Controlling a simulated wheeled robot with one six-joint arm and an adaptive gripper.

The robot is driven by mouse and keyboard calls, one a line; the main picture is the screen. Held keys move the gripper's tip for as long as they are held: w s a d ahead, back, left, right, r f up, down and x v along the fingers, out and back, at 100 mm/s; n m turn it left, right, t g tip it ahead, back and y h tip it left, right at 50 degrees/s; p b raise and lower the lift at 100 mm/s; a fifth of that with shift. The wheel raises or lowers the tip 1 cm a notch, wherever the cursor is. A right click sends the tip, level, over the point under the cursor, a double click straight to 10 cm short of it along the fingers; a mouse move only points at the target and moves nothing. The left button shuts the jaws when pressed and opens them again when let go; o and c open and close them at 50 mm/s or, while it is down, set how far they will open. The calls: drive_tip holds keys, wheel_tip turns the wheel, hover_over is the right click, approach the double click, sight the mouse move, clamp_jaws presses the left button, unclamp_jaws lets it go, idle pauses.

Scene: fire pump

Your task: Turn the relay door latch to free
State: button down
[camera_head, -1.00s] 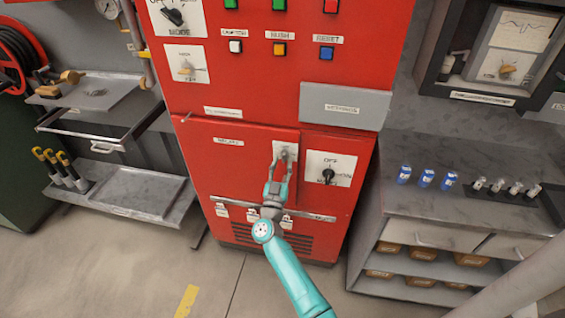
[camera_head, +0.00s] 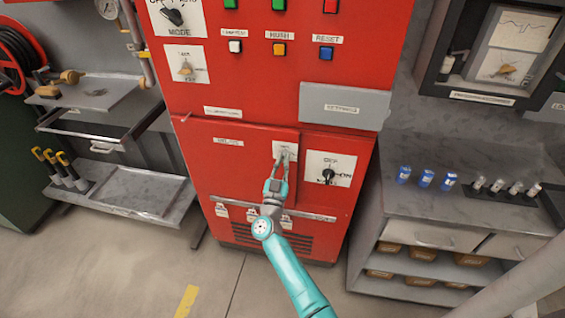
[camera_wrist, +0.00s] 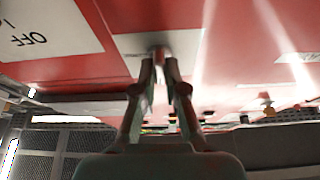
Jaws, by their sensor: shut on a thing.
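The relay door (camera_head: 235,165) is a red panel low on the red cabinet, and it looks closed. Its latch sits on a small white plate (camera_head: 280,147) at the door's upper right corner. My gripper (camera_head: 285,160) reaches up to this plate. In the wrist view, my gripper (camera_wrist: 160,62) is shut on the small grey latch (camera_wrist: 158,50), with a fingertip on each side. The fingers hide much of the latch, so I cannot tell its exact angle. The plate's lettering is too blurred to read.
A black rotary switch (camera_head: 327,175) on a white plate is just right of the latch. A grey box (camera_head: 345,106) juts out above it. The floor (camera_head: 235,285) in front is clear.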

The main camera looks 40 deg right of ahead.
drive_tip(key=m+g, duration=0.1)
drive_tip(key=m, duration=0.2)
drive_tip(key=m+g+h, duration=0.1)
drive_tip(key=m+g, duration=0.1)
drive_tip(key=m, duration=0.1)
drive_tip(key=shift+w+a+m+h, duration=0.1)
drive_tip(key=shift+m+h, duration=0.2)
drive_tip(key=m+g, duration=0.1)
drive_tip(key=m, duration=0.2)
drive_tip(key=m+g, duration=0.1)
drive_tip(key=m, duration=0.2)
drive_tip(key=shift+r+g, duration=0.1)
drive_tip(key=shift+g, duration=0.3)
drive_tip(key=m+g, duration=0.1)
drive_tip(key=m, duration=0.4)
drive_tip(key=shift+g, duration=0.4)
drive_tip(key=shift+m+g+y, duration=0.6)
drive_tip(key=shift+m+y, duration=0.4)
drive_tip(key=shift+m, duration=1)
drive_tip(key=c, duration=1.2)
unclamp_jaws()
